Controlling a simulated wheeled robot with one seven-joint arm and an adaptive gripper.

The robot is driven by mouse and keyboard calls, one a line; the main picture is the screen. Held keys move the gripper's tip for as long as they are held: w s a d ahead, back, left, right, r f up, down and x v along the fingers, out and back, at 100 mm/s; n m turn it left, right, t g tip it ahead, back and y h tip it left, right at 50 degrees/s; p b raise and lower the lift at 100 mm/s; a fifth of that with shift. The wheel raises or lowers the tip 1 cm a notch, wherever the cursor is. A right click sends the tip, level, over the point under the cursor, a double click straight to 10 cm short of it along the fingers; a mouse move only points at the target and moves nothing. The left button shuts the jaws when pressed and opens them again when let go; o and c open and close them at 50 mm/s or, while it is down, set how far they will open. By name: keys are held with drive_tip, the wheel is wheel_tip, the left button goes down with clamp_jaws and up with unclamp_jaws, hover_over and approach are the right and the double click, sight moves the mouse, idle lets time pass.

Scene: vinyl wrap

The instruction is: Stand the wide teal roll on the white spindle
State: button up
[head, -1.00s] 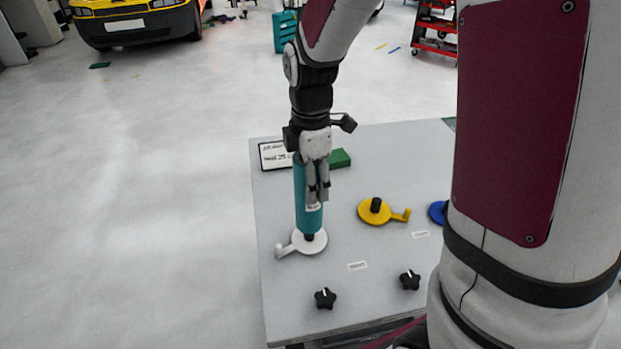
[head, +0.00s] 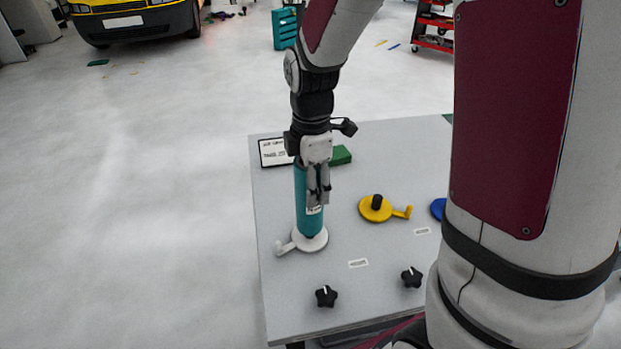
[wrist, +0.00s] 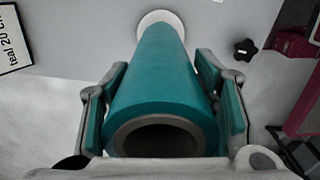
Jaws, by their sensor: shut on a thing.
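The teal roll (head: 308,205) stands upright at the white spindle (head: 310,243), whose round base and side hook show on the table. The roll's lower end is at or just above the base, around the dark post, which is almost hidden. My gripper (head: 318,195) is shut on the roll from above. In the wrist view the roll (wrist: 160,80) lies between my two fingers (wrist: 165,110), its open grey-rimmed end towards the camera. The white base (wrist: 162,17) shows past its far end. I cannot tell whether the roll touches the base.
On the grey table (head: 330,270) a yellow spindle (head: 375,209) and part of a blue one (head: 438,209) stand to the right. Black star knobs (head: 326,296) lie near the front edge. A sign (head: 275,152) and green block (head: 340,155) are behind.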

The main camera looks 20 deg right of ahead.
drive_tip(key=shift+f+b, duration=0.7)
drive_tip(key=shift+f, duration=0.9)
drive_tip(key=o, duration=1.6)
drive_tip(key=shift+r, duration=0.15)
wheel_tip(320, 180, up, 12)
drive_tip(key=shift+s, duration=0.1)
